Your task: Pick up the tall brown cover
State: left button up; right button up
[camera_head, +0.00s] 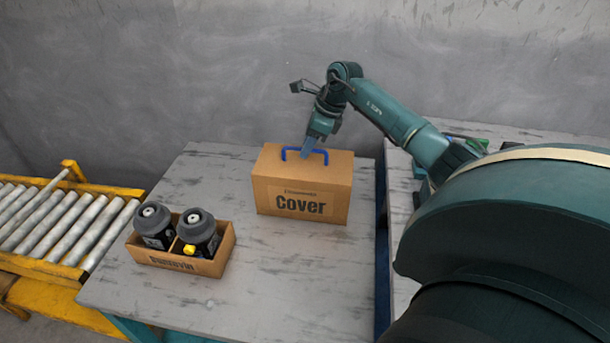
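The tall brown cover (271,195) is a cardboard-coloured box with "Cover" printed on its front and a blue handle (290,150) on top. It stands upright on the grey table. My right gripper (309,148) points down at the middle of the blue handle from above. Its fingertips overlap the handle in the picture; I cannot tell whether they are closed around it. My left gripper is not in view.
A low brown box (165,261) holding two dark motors (155,226) stands on the grey table (270,285), front left of the cover. A yellow roller conveyor (55,225) lies at the left. A wall is behind. The table front is clear.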

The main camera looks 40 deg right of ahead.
jog(key=shift+x, duration=1.25)
jog(key=shift+c, duration=0.6)
grip_shut()
